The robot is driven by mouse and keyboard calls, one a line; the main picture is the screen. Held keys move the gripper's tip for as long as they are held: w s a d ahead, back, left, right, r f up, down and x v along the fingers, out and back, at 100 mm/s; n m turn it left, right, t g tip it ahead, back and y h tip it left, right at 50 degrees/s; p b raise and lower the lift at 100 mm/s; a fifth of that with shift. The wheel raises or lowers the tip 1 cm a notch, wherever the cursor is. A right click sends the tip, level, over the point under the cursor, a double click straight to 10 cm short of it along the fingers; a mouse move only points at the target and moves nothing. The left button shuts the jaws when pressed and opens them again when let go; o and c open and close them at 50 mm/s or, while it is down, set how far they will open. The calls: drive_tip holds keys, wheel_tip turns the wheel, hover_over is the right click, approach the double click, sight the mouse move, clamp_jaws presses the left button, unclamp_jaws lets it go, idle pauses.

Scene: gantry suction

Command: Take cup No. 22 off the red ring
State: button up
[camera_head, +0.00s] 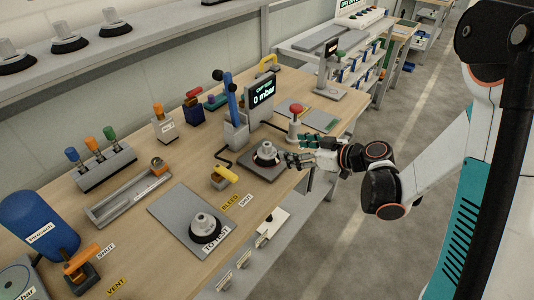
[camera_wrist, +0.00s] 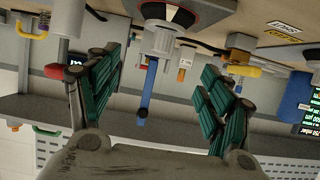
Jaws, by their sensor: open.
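A suction cup with a black rubber skirt and pale metal top (camera_head: 267,153) stands upright on a grey plate (camera_head: 262,173) near the table's front edge. It also shows inverted at the top of the wrist view (camera_wrist: 160,38), with a little red by its black rim. I cannot read a number on it. My gripper (camera_head: 297,150) is just to the right of this cup, fingers pointing at it. In the wrist view, its green-padded fingers (camera_wrist: 160,70) are spread wide with nothing between them; the cup's stem lies beyond, roughly centred.
Another cup (camera_head: 205,225) stands on the TO TEST plate (camera_head: 167,211). A yellow-handled valve (camera_head: 224,177) is left of the near cup. A display post (camera_head: 261,92) stands behind it, and a red button (camera_head: 296,109) behind my gripper. Aisle floor lies right.

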sight(271, 146)
drive_tip(key=b+x, duration=0.1)
drive_tip(key=x, duration=0.5)
drive_tip(key=shift+w+a+f, duration=0.2)
drive_tip(key=shift+a+f, duration=0.05)
drive_tip(key=b+x, duration=0.2)
drive_tip(key=x, duration=0.3)
drive_tip(key=shift+a+b, duration=0.1)
drive_tip(key=shift+b, duration=0.2)
drive_tip(key=c, duration=1.2)
